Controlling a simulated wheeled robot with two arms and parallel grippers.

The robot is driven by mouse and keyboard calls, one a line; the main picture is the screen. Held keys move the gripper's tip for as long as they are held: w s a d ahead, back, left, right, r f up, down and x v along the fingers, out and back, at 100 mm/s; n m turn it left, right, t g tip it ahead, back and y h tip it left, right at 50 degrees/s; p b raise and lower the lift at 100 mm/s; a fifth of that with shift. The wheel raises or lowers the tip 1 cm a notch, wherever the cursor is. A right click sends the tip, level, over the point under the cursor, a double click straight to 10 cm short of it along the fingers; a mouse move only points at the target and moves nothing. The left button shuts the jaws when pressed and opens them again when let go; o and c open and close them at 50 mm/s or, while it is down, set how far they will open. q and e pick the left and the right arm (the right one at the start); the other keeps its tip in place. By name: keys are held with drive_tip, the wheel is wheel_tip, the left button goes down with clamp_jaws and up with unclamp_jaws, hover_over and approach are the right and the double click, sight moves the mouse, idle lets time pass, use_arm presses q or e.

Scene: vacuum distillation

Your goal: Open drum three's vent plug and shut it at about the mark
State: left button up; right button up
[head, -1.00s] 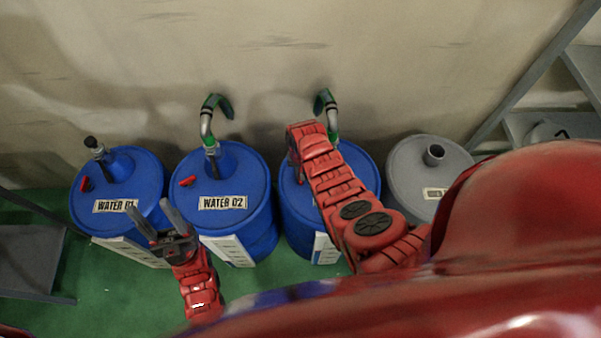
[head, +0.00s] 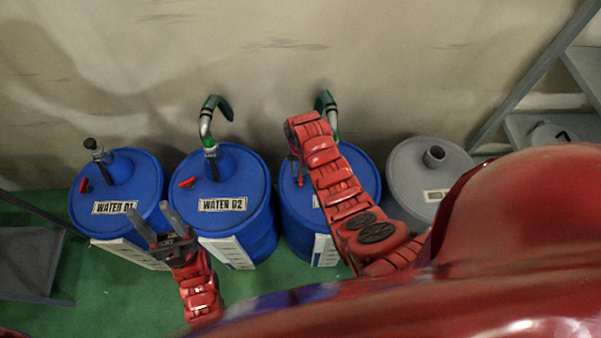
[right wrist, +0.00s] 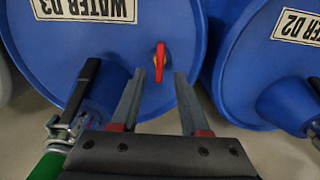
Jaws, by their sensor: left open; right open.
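Drum three is the blue drum labelled WATER 03 (right wrist: 85,8), upside down in the right wrist view; in the head view (head: 294,218) my right arm covers much of its lid. Its vent plug (right wrist: 160,62) is a small red handle on the lid, standing upright in the picture. My right gripper (right wrist: 157,84) is open and empty, with the plug just beyond and between its fingertips, not gripped. My left gripper (head: 150,210) is open and empty, over the gap between the first two drums.
Blue drums WATER 01 (head: 115,190) and WATER 02 (head: 222,185), with red plugs, stand to the left. A grey drum (head: 425,178) stands to the right. A pipe (head: 331,112) rises behind drum three's lid. White strips, one on drum three (head: 325,250), run down the blue drums' fronts.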

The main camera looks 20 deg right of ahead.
wheel_tip(320, 180, up, 13)
drive_tip(key=p, duration=0.3)
drive_tip(key=shift+f, duration=0.2)
idle(1.1)
